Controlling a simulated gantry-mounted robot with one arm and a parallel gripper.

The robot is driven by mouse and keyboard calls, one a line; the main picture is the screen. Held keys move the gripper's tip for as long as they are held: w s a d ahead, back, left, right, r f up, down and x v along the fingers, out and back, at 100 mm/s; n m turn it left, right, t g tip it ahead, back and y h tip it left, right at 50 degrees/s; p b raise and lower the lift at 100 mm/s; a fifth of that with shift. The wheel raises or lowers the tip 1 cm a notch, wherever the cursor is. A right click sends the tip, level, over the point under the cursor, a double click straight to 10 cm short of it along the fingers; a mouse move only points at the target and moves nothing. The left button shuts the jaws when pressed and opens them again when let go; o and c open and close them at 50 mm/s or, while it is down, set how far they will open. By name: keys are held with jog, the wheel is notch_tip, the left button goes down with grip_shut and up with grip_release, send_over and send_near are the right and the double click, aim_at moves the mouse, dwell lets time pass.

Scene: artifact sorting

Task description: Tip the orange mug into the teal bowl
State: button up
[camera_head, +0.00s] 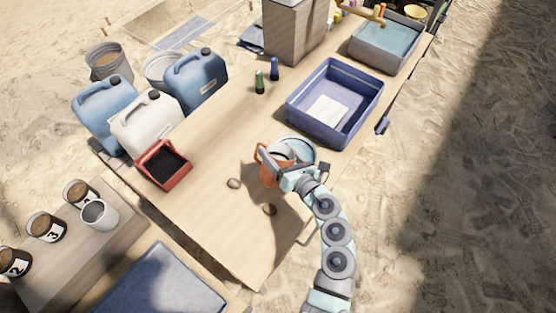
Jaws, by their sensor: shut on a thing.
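The orange mug (270,171) is near the right edge of the wooden table, with its handle toward the upper left. My gripper (279,172) is shut on the mug and covers part of it. The teal bowl (303,149) is right behind the mug, partly hidden by the mug and my gripper. I cannot tell whether the mug touches the bowl, how far it is tilted, or what is inside either one.
A blue bin (357,110) holding a pale sheet stands behind the bowl. A red tray (165,165) with dark contents sits at the left edge. Small stones (234,183) lie near the mug. Green (259,82) and blue bottles stand farther back. The table's front is mostly clear.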

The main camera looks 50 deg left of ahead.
jog(key=shift+r+n+t+y+b, duration=0.25)
jog(key=shift+n+b, duration=0.65)
jog(key=shift+b, duration=1.9)
jog(key=shift+r+n+t+y+b, duration=0.1)
jog(key=shift+r+n+y+b, duration=0.55)
jog(key=shift+b, duration=2.1)
jog(key=shift+n+b, duration=0.45)
jog(key=shift+r, duration=0.15)
